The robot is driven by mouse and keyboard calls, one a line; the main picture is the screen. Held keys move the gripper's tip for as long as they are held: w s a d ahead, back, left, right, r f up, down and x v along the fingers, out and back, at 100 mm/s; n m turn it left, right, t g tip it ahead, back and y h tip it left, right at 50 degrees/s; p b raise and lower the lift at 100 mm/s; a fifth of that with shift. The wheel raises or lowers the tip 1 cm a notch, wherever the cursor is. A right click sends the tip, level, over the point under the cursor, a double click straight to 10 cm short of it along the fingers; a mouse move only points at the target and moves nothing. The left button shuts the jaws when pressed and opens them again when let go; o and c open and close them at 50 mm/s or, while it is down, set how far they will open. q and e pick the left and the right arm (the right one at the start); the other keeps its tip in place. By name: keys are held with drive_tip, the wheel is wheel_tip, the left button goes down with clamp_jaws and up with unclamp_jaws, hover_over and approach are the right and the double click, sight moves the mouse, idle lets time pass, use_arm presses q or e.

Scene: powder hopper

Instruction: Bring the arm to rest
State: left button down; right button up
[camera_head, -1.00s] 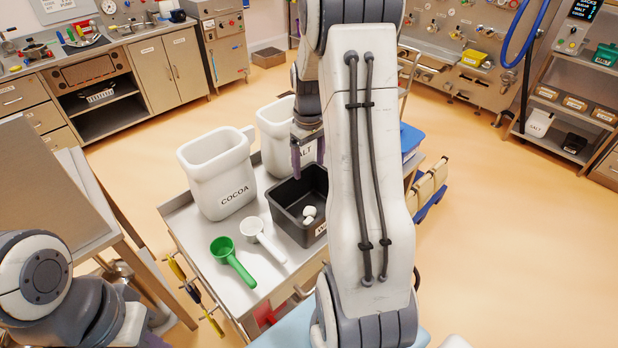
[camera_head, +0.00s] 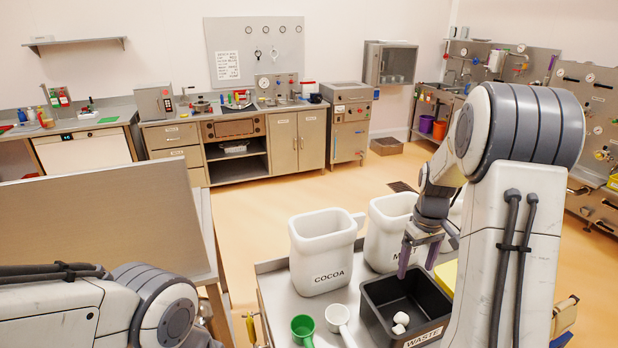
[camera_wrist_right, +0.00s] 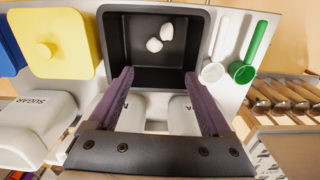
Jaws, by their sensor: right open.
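My right gripper (camera_head: 418,258) hangs above the back of the black waste bin (camera_head: 378,318) in the head view, fingers pointing down. In the right wrist view its two purple fingers (camera_wrist_right: 164,84) are apart with nothing between them. Two small white lumps (camera_head: 400,324) lie in the bin, clear of the fingers; they also show in the wrist view (camera_wrist_right: 160,38). My left arm comes in at the lower left of the head view, but its gripper does not show.
A cocoa tub (camera_head: 322,258) and a second white tub (camera_head: 386,240) stand behind the bin. A green scoop (camera_head: 303,328) and a white scoop (camera_head: 338,320) lie left of it. A yellow lidded box (camera_wrist_right: 52,46) is beside the bin. Open floor (camera_head: 262,215) lies beyond the cart.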

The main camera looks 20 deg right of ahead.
drive_tip(key=s+a+r+n+b, duration=0.1)
drive_tip(key=a+r+n, duration=0.1)
drive_tip(key=a, duration=0.8)
drive_tip(key=s+a+r+n+b, duration=0.1)
drive_tip(key=s+a, duration=0.1)
drive_tip(key=a, duration=0.8)
drive_tip(key=s+a+n, duration=0.2)
drive_tip(key=s+a, duration=0.5)
drive_tip(key=s, duration=0.2)
drive_tip(key=s+a+n+y+b, duration=0.1)
drive_tip(key=s+a, duration=0.6)
drive_tip(key=s, duration=0.2)
drive_tip(key=shift+s+n, duration=0.15)
drive_tip(key=shift+n, duration=0.25)
